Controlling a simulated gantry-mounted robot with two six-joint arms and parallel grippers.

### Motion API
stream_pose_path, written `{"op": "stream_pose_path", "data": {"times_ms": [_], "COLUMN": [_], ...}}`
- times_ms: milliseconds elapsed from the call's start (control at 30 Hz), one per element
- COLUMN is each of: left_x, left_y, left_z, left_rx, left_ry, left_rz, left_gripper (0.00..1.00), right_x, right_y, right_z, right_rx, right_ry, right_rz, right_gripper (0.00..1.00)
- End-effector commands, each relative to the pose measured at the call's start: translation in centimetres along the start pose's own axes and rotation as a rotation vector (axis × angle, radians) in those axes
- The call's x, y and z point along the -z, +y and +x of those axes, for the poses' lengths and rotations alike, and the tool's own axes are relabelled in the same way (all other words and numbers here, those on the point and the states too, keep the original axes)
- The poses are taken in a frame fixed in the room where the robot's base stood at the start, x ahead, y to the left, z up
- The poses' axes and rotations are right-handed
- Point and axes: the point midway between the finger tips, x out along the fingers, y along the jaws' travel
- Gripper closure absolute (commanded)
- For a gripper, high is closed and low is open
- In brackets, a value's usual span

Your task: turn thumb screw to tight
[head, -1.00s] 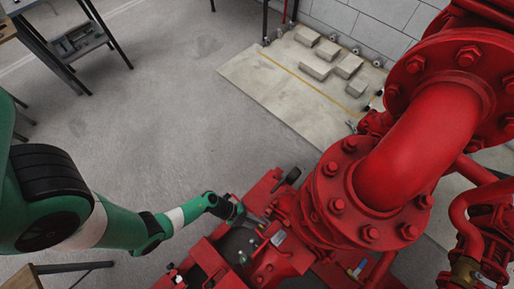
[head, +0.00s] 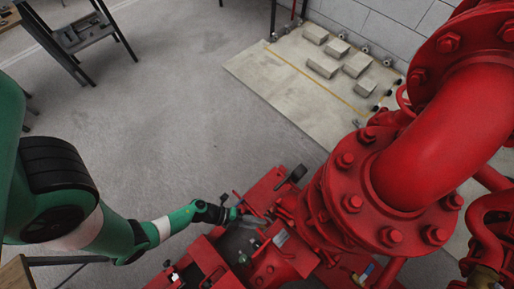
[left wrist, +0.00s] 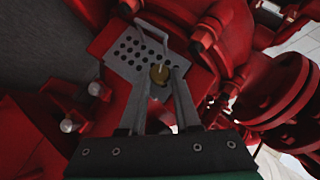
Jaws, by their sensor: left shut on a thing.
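In the left wrist view a small brass-coloured thumb screw (left wrist: 159,72) sits between the fingertips of my left gripper (left wrist: 161,78). The fingers are shut on it from both sides. Behind it is a grey perforated plate (left wrist: 128,50) fixed to the red pump. In the head view my left gripper (head: 243,214) reaches in from the left, low at the red pumpset (head: 335,215); the screw is too small to make out there. My right gripper is in neither view.
Large red flanged pipes (head: 435,140) rise just right of the gripper. In the left wrist view, bolted flanges (left wrist: 275,95) stand close on the right and silver bolts (left wrist: 68,125) on the left. Grey floor (head: 170,110) is clear. A pale slab with blocks (head: 300,75) lies behind.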

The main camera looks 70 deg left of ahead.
Motion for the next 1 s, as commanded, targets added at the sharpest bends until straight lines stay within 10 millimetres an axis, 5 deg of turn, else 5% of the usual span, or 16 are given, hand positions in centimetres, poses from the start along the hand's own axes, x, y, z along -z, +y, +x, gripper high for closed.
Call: {"op": "stream_pose_path", "data": {"times_ms": [133, 167, 300, 667, 1000], "left_x": [0.0, 0.0, 0.0, 0.0, 0.0], "left_y": [0.0, 0.0, 0.0, -0.1, -0.4], "left_z": [0.0, 0.0, 0.0, -0.2, -3.0], "left_rx": [-0.001, -0.001, -0.001, 0.0, 0.003], "left_ry": [0.001, 0.001, 0.001, -0.001, -0.008], "left_rz": [0.001, 0.001, 0.001, 0.0, -0.006], "left_gripper": [1.0, 0.63, 0.39, 0.39, 0.39], "right_x": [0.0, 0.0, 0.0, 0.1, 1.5], "right_y": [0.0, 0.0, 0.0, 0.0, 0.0], "right_z": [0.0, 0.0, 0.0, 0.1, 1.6], "right_rx": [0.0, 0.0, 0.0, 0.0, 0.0], "right_ry": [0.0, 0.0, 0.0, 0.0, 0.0], "right_rz": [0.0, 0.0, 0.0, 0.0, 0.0], "right_gripper": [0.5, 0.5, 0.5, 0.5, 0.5]}}
